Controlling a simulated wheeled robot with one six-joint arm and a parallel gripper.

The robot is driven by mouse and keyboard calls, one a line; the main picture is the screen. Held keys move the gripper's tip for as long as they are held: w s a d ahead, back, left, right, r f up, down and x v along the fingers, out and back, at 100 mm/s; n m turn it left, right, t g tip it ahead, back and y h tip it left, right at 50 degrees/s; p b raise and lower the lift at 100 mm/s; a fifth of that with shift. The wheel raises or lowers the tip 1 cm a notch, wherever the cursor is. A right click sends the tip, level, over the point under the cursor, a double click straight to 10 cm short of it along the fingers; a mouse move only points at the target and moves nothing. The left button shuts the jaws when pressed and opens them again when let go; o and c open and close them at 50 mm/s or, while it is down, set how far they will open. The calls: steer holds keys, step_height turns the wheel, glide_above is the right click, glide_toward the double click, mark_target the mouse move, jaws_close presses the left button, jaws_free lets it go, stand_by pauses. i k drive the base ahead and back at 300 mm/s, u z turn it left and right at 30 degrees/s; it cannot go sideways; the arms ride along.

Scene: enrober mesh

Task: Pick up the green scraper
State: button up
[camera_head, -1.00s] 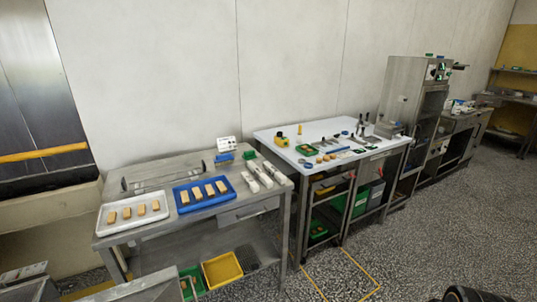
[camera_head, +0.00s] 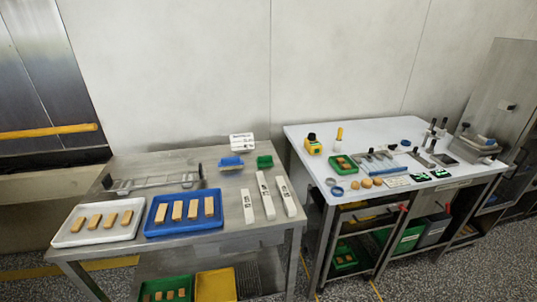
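A small green block-like thing (camera_head: 264,161) stands at the back right of the left steel table (camera_head: 220,235), beside a blue one (camera_head: 231,163). It may be the green scraper, but it is too small to be sure of its shape. Two small dark-and-green items (camera_head: 420,177) lie near the front of the right white-topped table (camera_head: 310,140); I cannot tell what they are. My gripper is not in view.
A white tray (camera_head: 60,240) and a blue tray (camera_head: 151,231) with tan bars stand along the left table's front. Several white labelled strips (camera_head: 265,196) lie right of them. Green (camera_head: 142,292) and yellow (camera_head: 216,285) bins sit below. A narrow gap separates the tables.

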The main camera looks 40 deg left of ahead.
mark_target(264, 160)
steer(key=u, duration=0.35)
steer(key=i, duration=0.85)
steer(key=u, duration=1.4)
steer(key=i, duration=0.75)
steer(key=u, duration=0.7)
